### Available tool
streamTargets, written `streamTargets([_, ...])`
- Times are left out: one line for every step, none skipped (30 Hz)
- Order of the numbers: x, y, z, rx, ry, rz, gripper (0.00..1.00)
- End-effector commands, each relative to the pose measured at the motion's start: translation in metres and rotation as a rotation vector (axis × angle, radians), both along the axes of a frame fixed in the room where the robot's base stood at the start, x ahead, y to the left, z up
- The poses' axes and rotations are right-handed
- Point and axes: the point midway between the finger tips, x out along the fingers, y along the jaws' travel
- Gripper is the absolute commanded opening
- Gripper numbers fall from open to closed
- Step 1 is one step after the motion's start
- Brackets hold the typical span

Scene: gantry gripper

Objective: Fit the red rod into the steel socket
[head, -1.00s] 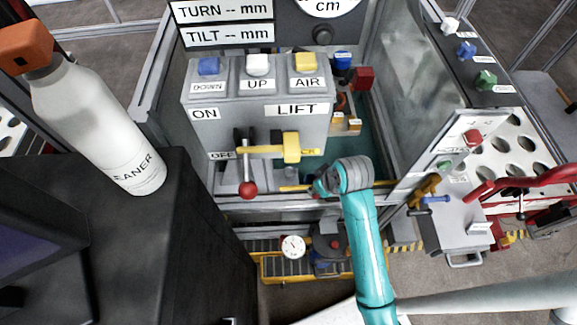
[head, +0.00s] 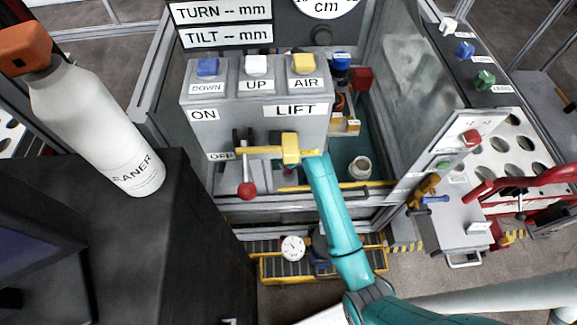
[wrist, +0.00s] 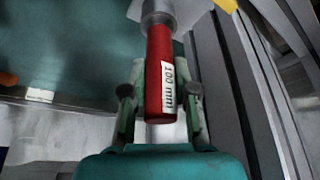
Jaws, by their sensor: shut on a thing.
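The red rod (wrist: 158,85) carries a "100 mm" label in the wrist view. My gripper (wrist: 160,95) is shut on it, one finger on each side. The rod's far end meets a grey metal cylinder (wrist: 158,10) at the top edge of that view. I cannot tell whether this is the steel socket or a part of the rod, nor whether the rod is inside it. In the head view my gripper and the rod are hidden behind the grey control box. A pale round cup (head: 360,167) stands on the teal floor; I cannot tell if it is the socket.
The grey control box (head: 230,120) with a yellow lever (head: 290,149) and a red-knobbed lever (head: 247,190) stands close beside my arm. A yellow rail (head: 345,187) edges the bay in front. A clear side panel (head: 405,90) bounds it right. A cleaner bottle (head: 95,125) stands left.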

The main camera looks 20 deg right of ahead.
Motion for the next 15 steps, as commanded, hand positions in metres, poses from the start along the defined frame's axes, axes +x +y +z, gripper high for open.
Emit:
streamTargets([0.000,0.000,-0.003,0.000,0.000,0.000,0.00])
streamTargets([0.000,0.000,-0.005,0.000,0.000,0.000,0.00])
streamTargets([0.000,0.000,-0.009,0.000,0.001,0.000,0.00])
streamTargets([-0.001,0.000,-0.012,0.000,0.002,0.000,0.00])
streamTargets([-0.001,0.000,-0.016,0.001,0.001,0.000,0.00])
streamTargets([-0.001,0.000,-0.022,0.001,0.002,-0.001,0.00])
streamTargets([-0.001,0.000,-0.026,0.000,0.002,0.000,0.00])
streamTargets([0.000,0.000,-0.029,0.000,0.001,0.000,0.00])
streamTargets([0.000,0.000,-0.033,0.000,0.000,0.000,0.00])
streamTargets([0.000,0.000,-0.034,0.000,0.000,0.000,0.00])
streamTargets([0.000,0.000,-0.035,0.000,0.000,0.000,0.00])
streamTargets([0.000,0.000,-0.035,0.000,-0.001,0.000,0.00])
streamTargets([0.000,0.000,-0.035,0.000,-0.001,0.000,0.00])
streamTargets([0.000,0.000,-0.034,0.000,-0.001,0.000,0.00])
streamTargets([0.000,0.000,-0.034,0.000,-0.001,0.000,0.00])
